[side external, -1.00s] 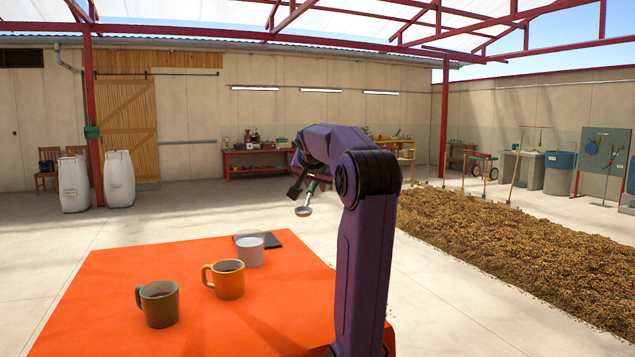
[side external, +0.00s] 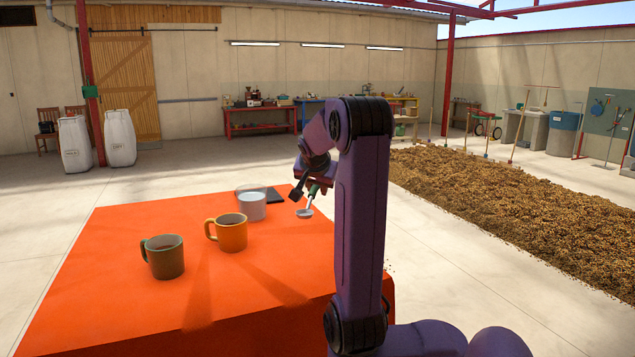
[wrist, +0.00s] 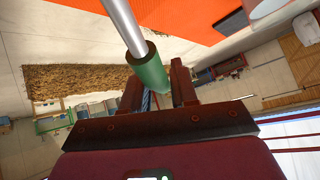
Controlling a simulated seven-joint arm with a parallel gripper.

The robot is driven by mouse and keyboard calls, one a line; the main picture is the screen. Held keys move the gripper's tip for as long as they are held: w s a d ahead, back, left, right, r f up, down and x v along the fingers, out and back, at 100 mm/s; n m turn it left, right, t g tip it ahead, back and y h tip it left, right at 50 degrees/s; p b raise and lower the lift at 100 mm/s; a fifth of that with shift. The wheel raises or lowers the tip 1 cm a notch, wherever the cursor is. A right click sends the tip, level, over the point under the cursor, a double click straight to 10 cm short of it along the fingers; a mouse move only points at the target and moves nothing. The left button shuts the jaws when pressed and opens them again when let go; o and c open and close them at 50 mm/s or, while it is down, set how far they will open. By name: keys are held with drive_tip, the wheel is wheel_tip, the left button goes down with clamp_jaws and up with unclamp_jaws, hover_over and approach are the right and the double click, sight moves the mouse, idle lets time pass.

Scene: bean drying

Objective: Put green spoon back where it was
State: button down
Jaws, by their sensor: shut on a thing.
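The green spoon has a green handle (wrist: 150,68) and a metal shaft (wrist: 122,22); in the side view its pale bowl (side external: 304,213) hangs below the handle. My gripper (side external: 314,187) is shut on the green handle, and the wrist view shows the handle between my two fingers (wrist: 155,80). The spoon tilts bowl-down, and appears above the far right of the orange table (side external: 120,280). A clear-and-white cup (side external: 251,207) stands left of the spoon in the side view. A green mug (side external: 163,258) and a yellow mug (side external: 228,234) stand nearer the camera.
A flat black object (side external: 272,195) lies behind the clear-and-white cup. The table's front and left areas are bare. A large heap of beans (side external: 500,205) lies on the floor to the right. Two white sacks (side external: 120,138) and a red bench (side external: 260,120) are far back.

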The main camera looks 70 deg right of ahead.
drive_tip(key=w+a+n+t+y, duration=0.25)
drive_tip(key=w+a, duration=0.35)
drive_tip(key=w, duration=0.8)
drive_tip(key=w+a+n+t+y, duration=0.15)
drive_tip(key=w+a+n, duration=0.35)
drive_tip(key=w, duration=0.9)
drive_tip(key=w+a+f+n+y, duration=0.1)
drive_tip(key=w+a, duration=0.3)
drive_tip(key=a, duration=0.7)
drive_tip(key=w+a+f+n+t+y, duration=0.1)
drive_tip(key=w+a, duration=0.4)
drive_tip(key=a, duration=0.6)
drive_tip(key=w+a+f+n+t+y, duration=0.1)
drive_tip(key=w+a+n, duration=0.3)
drive_tip(key=a, duration=0.7)
drive_tip(key=shift+w+f+y, duration=0.5)
drive_tip(key=shift+f+y, duration=0.1)
drive_tip(key=shift+f, duration=0.1)
drive_tip(key=shift+d, duration=0.1)
drive_tip(key=shift+f, duration=3.55)
drive_tip(key=c, duration=0.8)
unclamp_jaws()
